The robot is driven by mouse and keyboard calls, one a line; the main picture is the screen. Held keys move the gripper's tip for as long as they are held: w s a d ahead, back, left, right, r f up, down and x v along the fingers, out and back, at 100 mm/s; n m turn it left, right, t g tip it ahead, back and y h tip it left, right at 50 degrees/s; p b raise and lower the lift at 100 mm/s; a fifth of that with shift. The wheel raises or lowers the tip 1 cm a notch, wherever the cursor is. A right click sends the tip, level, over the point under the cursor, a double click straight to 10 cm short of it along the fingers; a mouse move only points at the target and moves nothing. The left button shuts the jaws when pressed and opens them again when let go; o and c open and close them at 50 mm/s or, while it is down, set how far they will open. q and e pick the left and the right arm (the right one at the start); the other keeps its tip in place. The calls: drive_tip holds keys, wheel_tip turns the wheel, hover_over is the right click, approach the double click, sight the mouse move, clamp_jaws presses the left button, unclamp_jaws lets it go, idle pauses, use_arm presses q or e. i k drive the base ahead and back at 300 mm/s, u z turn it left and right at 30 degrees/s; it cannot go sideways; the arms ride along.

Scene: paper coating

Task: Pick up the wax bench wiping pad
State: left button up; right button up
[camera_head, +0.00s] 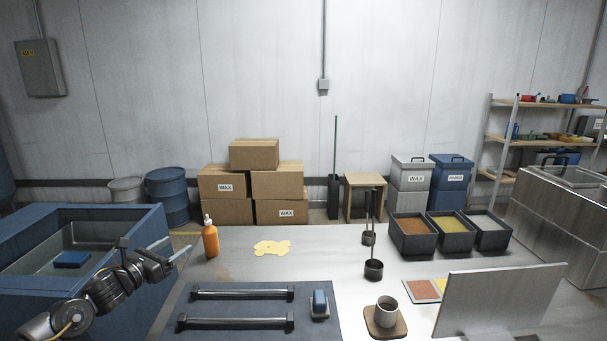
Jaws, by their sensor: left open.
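A small blue block-shaped pad (319,303) stands on the dark mat at the front of the bench, right of two metal bars. Another flat blue pad (72,259) lies inside the blue-walled basin on the left. I cannot tell by looks alone which one is the wax bench wiping pad. A yellow wax-like patch (272,247) lies on the bench top. My left gripper (178,257) is open and empty, near the basin's right edge, apart from both pads. My right gripper is not in view.
An orange bottle (211,238) stands right of my left gripper. The mat (240,308) holds two bars. Right of it are a cup (387,311) on a board, dark holders (373,270), powder bins (412,237) and an upright panel (500,300).

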sight(319, 305)
drive_tip(key=k, duration=1)
